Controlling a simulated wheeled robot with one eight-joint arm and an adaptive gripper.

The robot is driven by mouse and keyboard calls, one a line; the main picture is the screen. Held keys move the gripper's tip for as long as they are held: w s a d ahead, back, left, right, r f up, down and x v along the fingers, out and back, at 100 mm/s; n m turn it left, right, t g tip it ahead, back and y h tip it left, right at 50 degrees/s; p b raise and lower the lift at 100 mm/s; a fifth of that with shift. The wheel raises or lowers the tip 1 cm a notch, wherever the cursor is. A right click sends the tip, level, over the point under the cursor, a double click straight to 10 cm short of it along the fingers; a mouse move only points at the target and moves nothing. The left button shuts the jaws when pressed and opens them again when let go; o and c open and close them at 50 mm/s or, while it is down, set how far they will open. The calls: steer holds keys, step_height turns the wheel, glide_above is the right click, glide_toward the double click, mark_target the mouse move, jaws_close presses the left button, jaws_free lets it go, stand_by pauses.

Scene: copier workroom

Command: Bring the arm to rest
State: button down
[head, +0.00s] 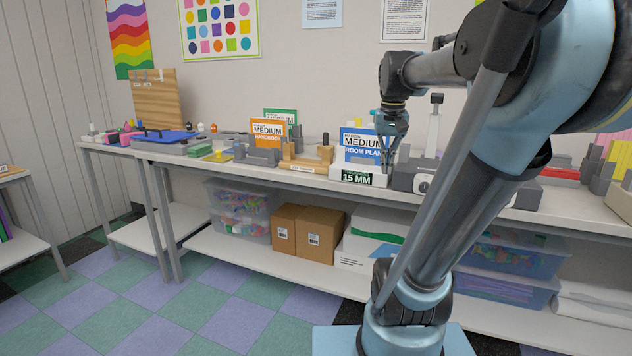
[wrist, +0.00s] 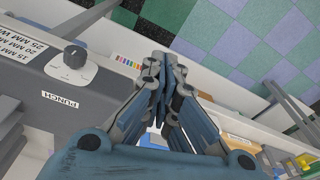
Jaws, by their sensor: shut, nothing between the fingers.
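My gripper (head: 389,160) hangs fingers-down above the long worktop, in front of the blue-and-white "MEDIUM ROOM PLAN" booklet (head: 358,147). In the wrist view my gripper (wrist: 159,118) has its fingers together with nothing between them. My arm reaches in from the right of the head view and hides part of the worktop. Below the gripper a white block labelled "15 MM" (head: 347,177) sits at the worktop's front edge.
A grey punch machine (wrist: 62,103) with a dial stands beside my gripper. An orange booklet (head: 267,132) and a wooden block (head: 308,159) stand to the left. The checkered floor at front left is clear.

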steer(key=s+f+n, duration=0.1)
steer(key=s+f, duration=0.6)
steer(key=f, duration=0.4)
steer(key=s+a+f+n, duration=0.1)
steer(key=s+f, duration=0.7)
steer(key=f, duration=0.3)
steer(key=shift+t, duration=0.4)
steer(key=shift+f, duration=0.1)
